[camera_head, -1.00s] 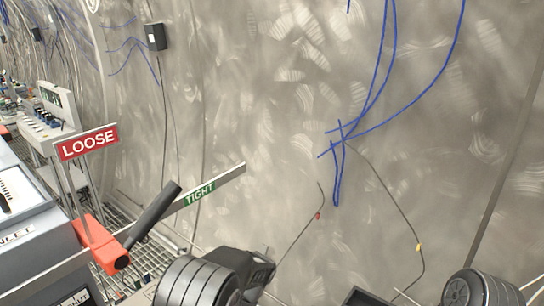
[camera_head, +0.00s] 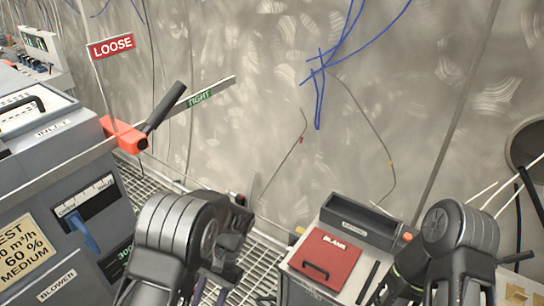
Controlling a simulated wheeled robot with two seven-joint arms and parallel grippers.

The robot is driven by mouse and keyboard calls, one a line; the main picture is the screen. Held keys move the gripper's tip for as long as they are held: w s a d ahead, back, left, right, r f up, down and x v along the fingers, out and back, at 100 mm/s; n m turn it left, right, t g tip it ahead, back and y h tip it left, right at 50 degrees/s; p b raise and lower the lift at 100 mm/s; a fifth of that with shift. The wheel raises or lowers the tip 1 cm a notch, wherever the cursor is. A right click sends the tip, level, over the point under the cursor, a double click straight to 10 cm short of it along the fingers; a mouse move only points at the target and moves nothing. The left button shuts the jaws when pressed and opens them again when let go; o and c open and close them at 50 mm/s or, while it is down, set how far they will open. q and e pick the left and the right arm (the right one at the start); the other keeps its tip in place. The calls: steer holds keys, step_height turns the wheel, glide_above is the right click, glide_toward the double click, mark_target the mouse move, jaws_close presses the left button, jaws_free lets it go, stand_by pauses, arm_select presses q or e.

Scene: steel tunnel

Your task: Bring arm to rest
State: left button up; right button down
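My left arm (camera_head: 172,235) comes up from the bottom, left of centre, with its grey ribbed joint uppermost. Its lower part hangs over the floor grating, and I cannot make out its fingertips. My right arm (camera_head: 462,235) stands at the lower right, with a dark link reaching down beside the grey case. Its fingertips cannot be made out either. I see nothing held by either arm. The orange-red clamp (camera_head: 124,134) with a black handle (camera_head: 165,107) sits on the left machine, between the LOOSE sign (camera_head: 111,46) and the TIGHT sign (camera_head: 199,98).
A grey blower unit (camera_head: 70,215) with a blue lever (camera_head: 83,232) fills the left. A grey case (camera_head: 366,220) with a red BLANK panel (camera_head: 325,262) stands between my arms. Floor grating (camera_head: 262,268) shows between them. Blue cables (camera_head: 320,95) hang on the wall.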

arm_select(q)
steer(key=s+d+f+n+t+h, duration=0.3)
steer(key=s+f, duration=0.3)
steer(key=s, duration=0.2)
steer(key=s+d+f+n+t+h, duration=0.3)
steer(key=s+d+f+h, duration=0.2)
steer(key=s+d+f, duration=0.1)
steer(key=shift+s+f+n, duration=0.4)
steer(key=shift+s+f, duration=0.3)
steer(key=shift+s, duration=0.15)
